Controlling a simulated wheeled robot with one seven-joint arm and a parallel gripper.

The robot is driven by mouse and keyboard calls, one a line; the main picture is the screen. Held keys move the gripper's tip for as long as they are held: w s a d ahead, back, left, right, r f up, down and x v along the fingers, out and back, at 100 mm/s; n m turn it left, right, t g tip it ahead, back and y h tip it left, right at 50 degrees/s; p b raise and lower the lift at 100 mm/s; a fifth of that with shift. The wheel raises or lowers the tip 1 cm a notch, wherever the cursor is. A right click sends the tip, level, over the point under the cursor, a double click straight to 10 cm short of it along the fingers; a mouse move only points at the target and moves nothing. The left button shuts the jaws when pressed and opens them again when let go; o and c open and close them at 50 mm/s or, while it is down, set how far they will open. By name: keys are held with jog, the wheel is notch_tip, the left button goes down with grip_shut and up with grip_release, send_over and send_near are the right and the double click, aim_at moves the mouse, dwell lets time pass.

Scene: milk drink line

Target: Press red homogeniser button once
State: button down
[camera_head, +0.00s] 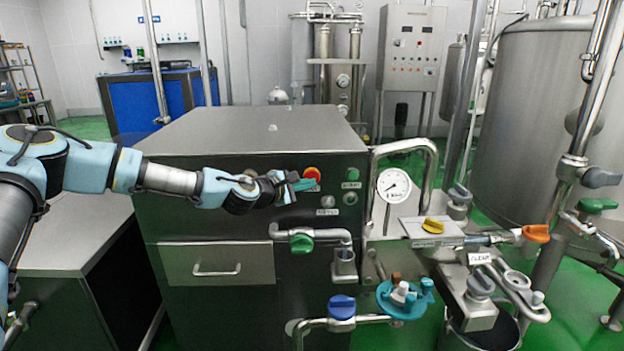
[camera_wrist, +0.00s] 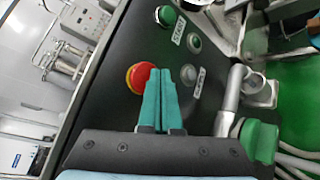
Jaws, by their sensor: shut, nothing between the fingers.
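The red button (camera_head: 312,173) sits on the dark front panel of the steel-topped machine (camera_head: 255,133). In the wrist view the red button (camera_wrist: 137,77) shows a yellow ring, and the teal fingers cover its right edge. My gripper (camera_head: 308,184) is shut and empty, its tips in front of the panel just below the red button in the head view. In the wrist view the gripper (camera_wrist: 169,70) has both fingers together, tips beside the button. I cannot tell whether they touch the button or panel.
A green button (camera_head: 352,174), a paler button (camera_head: 350,198) and a grey button (camera_head: 326,200) sit close to the right, with small labels. A pipe with a green-handled valve (camera_head: 301,243) juts out below. A pressure gauge (camera_head: 393,185) and bent pipes stand right of the machine.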

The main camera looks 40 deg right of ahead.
jog(key=shift+s, duration=0.1)
jog(key=s+a, duration=0.1)
jog(key=s, duration=0.1)
jog(key=s+a, duration=0.2)
jog(key=shift+a, duration=0.1)
dwell(0.5)
jog(key=shift+w, duration=0.1)
dwell(0.6)
